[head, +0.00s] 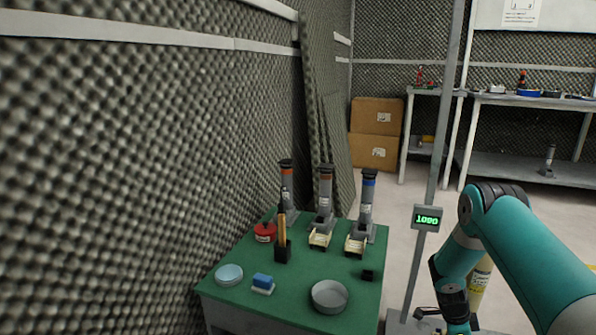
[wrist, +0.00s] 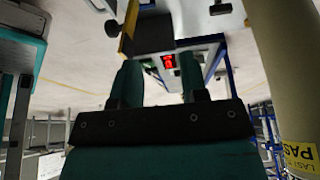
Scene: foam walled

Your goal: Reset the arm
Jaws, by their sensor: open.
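My arm shows as teal links at the right of the head view, folded beside the post with the display. My gripper is not clearly seen in the head view. In the wrist view my gripper (wrist: 160,82) shows two dark green fingers set apart, with nothing between them. Beyond the fingers is a blurred grey structure with a small red display (wrist: 168,61). The arm is to the right of the green table (head: 305,262) and apart from it.
The table holds several grey dispensers (head: 325,195), a round metal dish (head: 329,296), a red tin (head: 265,232), a blue sponge (head: 263,282) and a pale dish (head: 228,274). A post with a display (head: 427,217) stands between table and arm. A foam wall (head: 140,150) borders the left.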

